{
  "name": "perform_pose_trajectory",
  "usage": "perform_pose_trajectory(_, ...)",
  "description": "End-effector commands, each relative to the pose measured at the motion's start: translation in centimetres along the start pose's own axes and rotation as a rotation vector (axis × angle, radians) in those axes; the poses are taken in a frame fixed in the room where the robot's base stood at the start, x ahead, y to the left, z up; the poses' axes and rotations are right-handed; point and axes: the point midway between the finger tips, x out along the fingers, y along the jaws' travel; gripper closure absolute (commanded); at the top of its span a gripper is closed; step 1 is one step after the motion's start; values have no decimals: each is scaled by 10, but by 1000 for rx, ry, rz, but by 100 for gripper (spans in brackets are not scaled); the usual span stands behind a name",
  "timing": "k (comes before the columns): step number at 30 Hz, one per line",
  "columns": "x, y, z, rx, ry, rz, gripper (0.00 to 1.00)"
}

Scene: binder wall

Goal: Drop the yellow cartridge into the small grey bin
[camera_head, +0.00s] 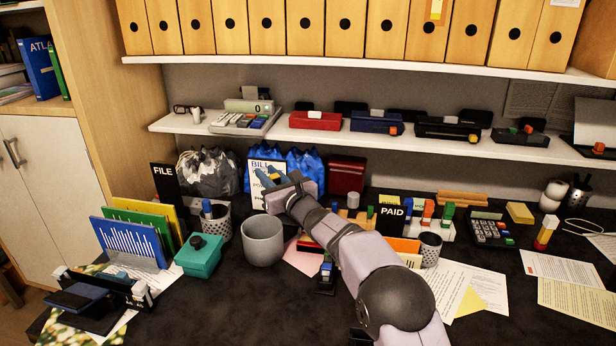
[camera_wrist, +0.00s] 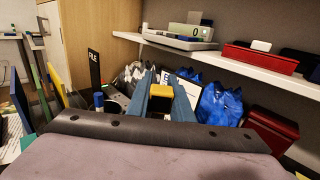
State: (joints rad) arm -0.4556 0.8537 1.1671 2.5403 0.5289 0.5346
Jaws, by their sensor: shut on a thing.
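My gripper (camera_head: 268,178) is in front of the white bill sheet, above the desk, with its blue fingers pointing away to the upper left. In the head view the cartridge is too small and too covered by the fingers to make out clearly. The small grey bin (camera_head: 262,242) stands upright on the desk, below and slightly left of my gripper. The bin cannot be made out in the wrist view.
A mesh pen cup (camera_head: 214,222) and a teal box (camera_head: 199,256) stand left of the bin. A dark stamp (camera_head: 326,274) stands to its right. Behind are blue bags (camera_head: 305,170) and a shelf (camera_head: 380,140) with hole punches. Bare dark desk lies in front of the bin.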

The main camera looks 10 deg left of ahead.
Motion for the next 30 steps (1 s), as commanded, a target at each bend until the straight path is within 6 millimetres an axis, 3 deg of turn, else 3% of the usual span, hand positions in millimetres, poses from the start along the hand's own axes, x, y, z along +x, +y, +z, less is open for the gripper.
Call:
perform_pose_trajectory(3,10,25,4,-1,-2,24,100)
perform_pose_trajectory(9,15,42,5,0,-1,39,100)
perform_pose_trajectory(20,16,43,-3,0,0,40,100)
perform_pose_trajectory(30,16,42,-34,1,1,39,100)
